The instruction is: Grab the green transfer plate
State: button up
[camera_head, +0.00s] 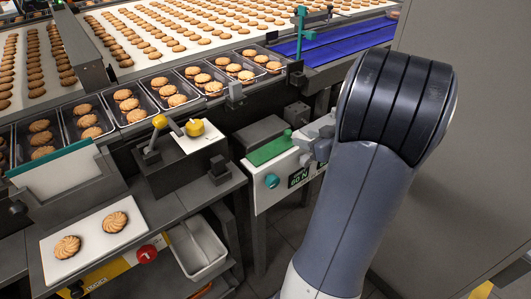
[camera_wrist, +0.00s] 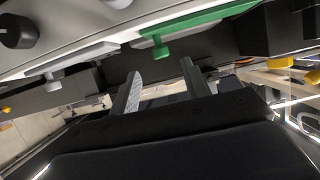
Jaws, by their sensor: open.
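The green transfer plate (camera_head: 270,149) lies flat on top of the white scale-like unit, right of centre in the head view. In the wrist view the green plate (camera_wrist: 205,20) runs across the upper part, with a green knob (camera_wrist: 160,50) sticking out from it. My gripper (camera_wrist: 160,68) is open and empty. Its two fingers point toward the plate, and the knob shows just beyond the gap between the fingertips. I cannot tell the exact distance. In the head view my gripper is mostly hidden by my arm, just right of the plate.
The white unit (camera_head: 255,187) has a teal knob and a display. A yellow-knobbed fixture (camera_head: 175,180) stands to its left. A white plate with two biscuits (camera_head: 57,225) lies at lower left. Biscuit trays (camera_head: 110,100) line the conveyor behind. A grey cabinet (camera_head: 460,120) stands at right.

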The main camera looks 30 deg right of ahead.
aim_at(291, 133)
jog(key=p+x, duration=0.1)
jog(key=x, duration=0.7)
jog(key=shift+w, duration=0.35)
jog(key=shift+c, duration=0.5)
jog(key=shift+r, duration=0.1)
grip_shut()
